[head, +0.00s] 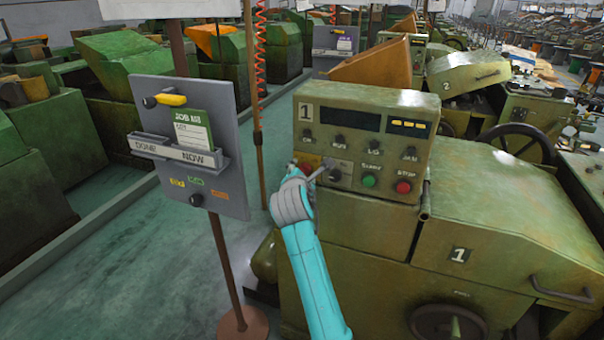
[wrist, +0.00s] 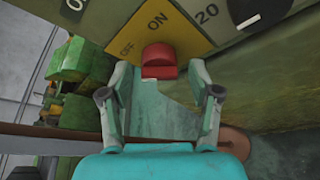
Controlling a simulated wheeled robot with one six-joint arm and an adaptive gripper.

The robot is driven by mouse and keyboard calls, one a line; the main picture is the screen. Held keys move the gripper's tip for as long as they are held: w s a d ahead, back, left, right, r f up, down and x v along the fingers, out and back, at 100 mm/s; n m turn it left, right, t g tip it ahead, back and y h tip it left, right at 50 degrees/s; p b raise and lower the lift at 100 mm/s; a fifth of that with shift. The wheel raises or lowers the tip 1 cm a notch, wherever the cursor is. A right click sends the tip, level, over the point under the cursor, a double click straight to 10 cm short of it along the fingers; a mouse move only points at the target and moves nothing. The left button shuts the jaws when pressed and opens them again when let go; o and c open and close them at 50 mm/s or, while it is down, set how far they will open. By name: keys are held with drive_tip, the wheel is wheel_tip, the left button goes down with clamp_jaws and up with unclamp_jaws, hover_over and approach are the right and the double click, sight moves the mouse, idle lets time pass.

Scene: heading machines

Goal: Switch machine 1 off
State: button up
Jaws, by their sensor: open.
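Machine 1's green control box (head: 362,130) stands in the middle of the head view, marked "1". A red rotary knob (wrist: 158,60) sits on a yellow plate (wrist: 185,32) with the words OFF and ON. A white mark shows on the knob's near edge; I cannot tell which word the knob points to. In the head view, my gripper (head: 303,174) is at the box's lower left corner and hides most of the knob. In the wrist view, my gripper (wrist: 159,82) is open, one finger on each side of the knob's near end. Contact is unclear.
A green start button (head: 369,181) and a red stop button (head: 403,187) are to the right on the box. A grey job board (head: 188,150) on a post stands close left of my arm. Machine 1's green cover (head: 510,215) fills the right. Floor is clear at lower left.

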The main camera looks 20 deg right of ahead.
drive_tip(key=v, duration=1.1)
drive_tip(key=shift+s, duration=0.1)
drive_tip(key=s+d+f+m+y, duration=0.1)
drive_tip(key=s+f+m, duration=0.1)
drive_tip(key=s+f, duration=0.45)
drive_tip(key=s+f+m+y, duration=0.1)
drive_tip(key=s+f, duration=0.2)
drive_tip(key=f, duration=0.6)
drive_tip(key=s+d+f+m+y, duration=0.1)
drive_tip(key=s+f+m, duration=0.2)
drive_tip(key=s+f, duration=0.35)
drive_tip(key=s+f+m+y, duration=0.1)
drive_tip(key=s+f+m, duration=0.15)
drive_tip(key=s, duration=0.65)
drive_tip(key=s+f+m+y, duration=0.1)
drive_tip(key=s+m, duration=0.2)
drive_tip(key=s, duration=0.5)
drive_tip(key=s+f+m, duration=0.2)
drive_tip(key=s+m, duration=0.1)
drive_tip(key=s, duration=0.5)
drive_tip(key=s+r+m, duration=0.3)
drive_tip(key=s+m, duration=0.1)
drive_tip(key=s, duration=0.3)
drive_tip(key=s+d+r+m, duration=0.1)
drive_tip(key=s+r+m, duration=0.3)
drive_tip(key=s, duration=0.4)
drive_tip(key=shift+s+d+t, duration=0.3)
drive_tip(key=shift+t, duration=0.1)
